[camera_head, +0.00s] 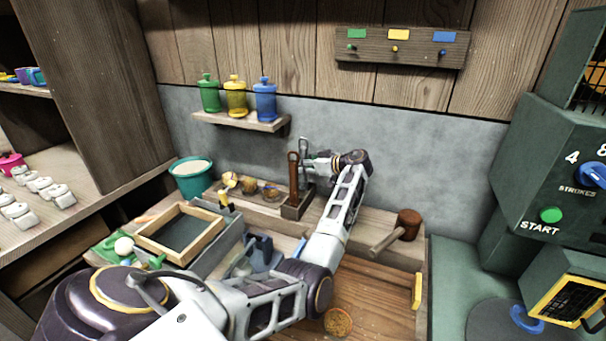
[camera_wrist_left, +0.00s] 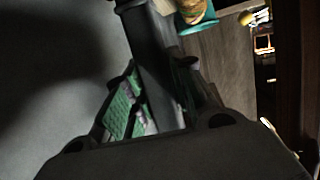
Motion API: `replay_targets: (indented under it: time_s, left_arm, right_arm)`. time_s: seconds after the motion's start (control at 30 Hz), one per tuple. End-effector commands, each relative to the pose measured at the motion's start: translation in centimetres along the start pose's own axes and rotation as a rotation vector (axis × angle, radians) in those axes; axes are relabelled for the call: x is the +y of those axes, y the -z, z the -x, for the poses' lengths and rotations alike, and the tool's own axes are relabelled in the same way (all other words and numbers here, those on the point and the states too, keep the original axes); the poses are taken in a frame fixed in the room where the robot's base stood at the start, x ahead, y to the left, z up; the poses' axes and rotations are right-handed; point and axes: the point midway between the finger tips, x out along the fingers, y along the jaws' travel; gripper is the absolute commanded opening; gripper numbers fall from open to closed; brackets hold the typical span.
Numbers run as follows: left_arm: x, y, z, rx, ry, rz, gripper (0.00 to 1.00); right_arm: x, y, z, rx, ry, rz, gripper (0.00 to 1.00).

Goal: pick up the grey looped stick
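The grey looped stick (camera_head: 304,147) stands upright at the back of the bench, its top beside my left gripper (camera_head: 312,158). A brown looped stick (camera_head: 293,176) stands just left of it, in a small wooden holder (camera_head: 294,209). In the left wrist view, a dark grey shaft (camera_wrist_left: 155,70) passes between the two green-padded fingers of my left gripper (camera_wrist_left: 160,78). The fingers are close around the shaft, but I cannot tell whether both touch it. The shaft's lower part is hidden. My right gripper is not in view.
A wooden mallet (camera_head: 400,232) lies to the right on the bench. A teal bucket (camera_head: 191,181) and small bowls stand left of the holder. A shelf (camera_head: 242,121) with three coloured bottles hangs above. A green machine (camera_head: 540,180) stands at the right.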

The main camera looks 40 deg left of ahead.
Motion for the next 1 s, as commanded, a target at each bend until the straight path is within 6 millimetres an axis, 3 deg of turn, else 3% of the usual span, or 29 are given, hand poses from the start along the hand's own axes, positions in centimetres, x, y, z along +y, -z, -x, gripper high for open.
replay_targets:
  time_s: [0.1, 0.57, 1.0]
  left_arm:
    - [0.0, 0.0, 0.0, 0.000, 0.000, 0.000, 0.00]
    - [0.0, 0.7, 0.2, 0.001, -0.001, 0.002, 0.00]
    - [0.0, 6.1, 1.9, 0.002, -0.001, 0.004, 0.00]
  right_arm:
    - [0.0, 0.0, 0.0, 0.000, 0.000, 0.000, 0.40]
    - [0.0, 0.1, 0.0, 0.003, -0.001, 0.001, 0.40]
    - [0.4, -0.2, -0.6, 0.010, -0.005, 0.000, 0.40]
